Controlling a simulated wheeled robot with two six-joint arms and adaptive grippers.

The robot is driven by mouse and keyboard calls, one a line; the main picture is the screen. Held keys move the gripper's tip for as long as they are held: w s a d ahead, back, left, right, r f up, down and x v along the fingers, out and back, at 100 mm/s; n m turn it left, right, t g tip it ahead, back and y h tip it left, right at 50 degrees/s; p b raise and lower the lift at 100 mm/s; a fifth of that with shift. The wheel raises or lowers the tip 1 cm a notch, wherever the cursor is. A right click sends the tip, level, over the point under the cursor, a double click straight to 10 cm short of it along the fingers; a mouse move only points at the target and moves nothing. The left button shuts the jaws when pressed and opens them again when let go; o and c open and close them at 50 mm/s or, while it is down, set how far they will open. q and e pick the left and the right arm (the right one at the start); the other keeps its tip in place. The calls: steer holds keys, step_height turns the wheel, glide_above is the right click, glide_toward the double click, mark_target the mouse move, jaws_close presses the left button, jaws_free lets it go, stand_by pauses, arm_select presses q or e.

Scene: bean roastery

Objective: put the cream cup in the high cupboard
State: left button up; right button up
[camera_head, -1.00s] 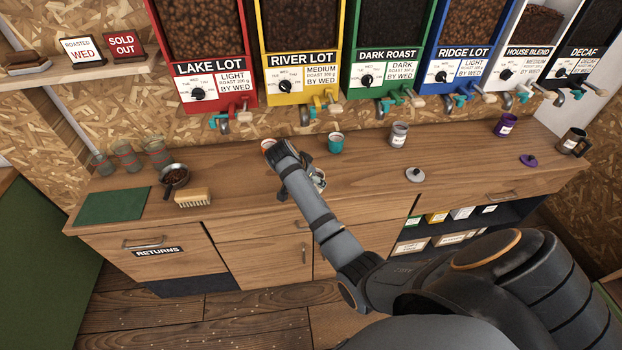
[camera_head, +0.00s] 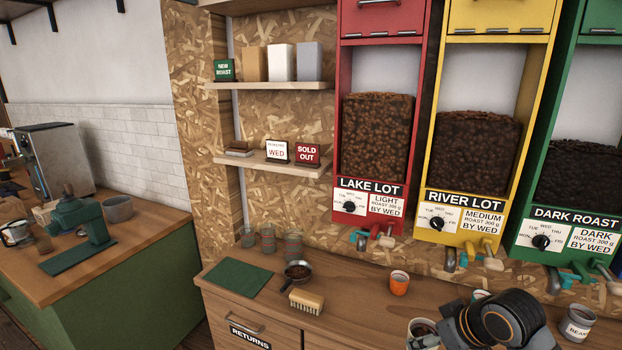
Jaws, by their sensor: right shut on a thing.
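A pale cream cup (camera_head: 422,331) with dark contents shows at the bottom edge, partly cut off by the frame. My right gripper (camera_head: 440,337) is at its right side and shut on it. The dark wrist of my right arm hides most of the fingers. The cup appears upright, in front of the counter's back row of cups. I cannot make out a high cupboard in this view. My left gripper is not in view.
A brush (camera_head: 307,301), a scoop (camera_head: 298,271) and glasses (camera_head: 268,240) are left. Bean dispensers (camera_head: 376,140) rise behind; shelves (camera_head: 270,85) hang left of them.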

steer(key=s+a+r+n+g+y, duration=0.1)
steer(key=s+a+n+g+y, duration=0.1)
steer(key=s+a+n, duration=0.4)
steer(key=s+y, duration=0.1)
steer(key=s, duration=0.1)
steer(key=shift+s+a+r+n+b, duration=0.15)
steer(key=shift+s+a+n+b, duration=0.15)
steer(key=shift+b, duration=0.1)
